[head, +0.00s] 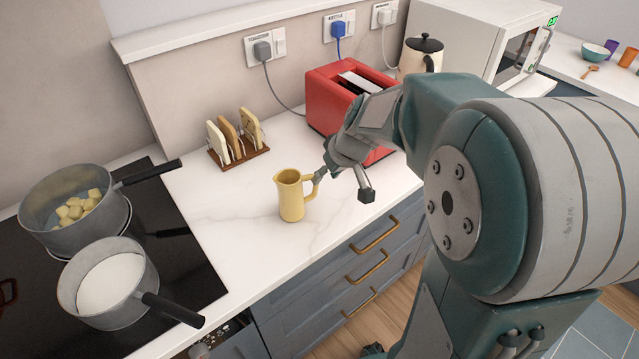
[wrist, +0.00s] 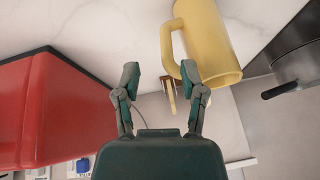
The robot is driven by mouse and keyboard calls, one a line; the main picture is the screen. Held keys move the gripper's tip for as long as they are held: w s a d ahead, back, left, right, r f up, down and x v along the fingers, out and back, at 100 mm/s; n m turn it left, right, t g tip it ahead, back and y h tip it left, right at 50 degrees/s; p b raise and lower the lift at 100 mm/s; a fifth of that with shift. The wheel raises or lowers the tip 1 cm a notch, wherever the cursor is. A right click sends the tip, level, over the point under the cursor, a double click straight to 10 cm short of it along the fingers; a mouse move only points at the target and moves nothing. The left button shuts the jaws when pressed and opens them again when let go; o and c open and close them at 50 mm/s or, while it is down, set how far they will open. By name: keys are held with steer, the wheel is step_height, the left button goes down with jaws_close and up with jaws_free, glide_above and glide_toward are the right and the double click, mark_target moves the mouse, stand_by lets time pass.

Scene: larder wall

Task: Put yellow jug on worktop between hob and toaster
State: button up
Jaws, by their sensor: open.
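The yellow jug (head: 291,196) stands upright on the white worktop (head: 232,245), between the black hob (head: 180,262) on the left and the red toaster (head: 335,95) on the right. My gripper (head: 343,184) is open at the jug's handle side, just right of it. In the wrist view my gripper (wrist: 161,75) has its fingers spread. The jug (wrist: 212,40) appears at upper right there, its handle near the right fingertip. I cannot tell whether that finger touches the handle. The toaster (wrist: 60,110) fills the left of the wrist view.
A toast rack (head: 238,155) stands behind the jug by the wall. Two pans, one with yellow cubes (head: 72,205) and one with white liquid (head: 108,285), sit on the hob; a handle points toward the worktop.

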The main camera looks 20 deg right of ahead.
steer(key=v, duration=0.6)
steer(key=s+a+r+m+h, duration=0.1)
steer(key=s+a, duration=0.2)
steer(key=s, duration=0.6)
steer(key=s+a+r+m+t+h, duration=0.1)
steer(key=s+a, duration=0.2)
steer(key=s, duration=0.6)
steer(key=shift+a+r+h, duration=0.2)
steer(key=shift+r+h, duration=0.1)
steer(key=shift+r, duration=0.05)
steer(key=shift+a, duration=0.1)
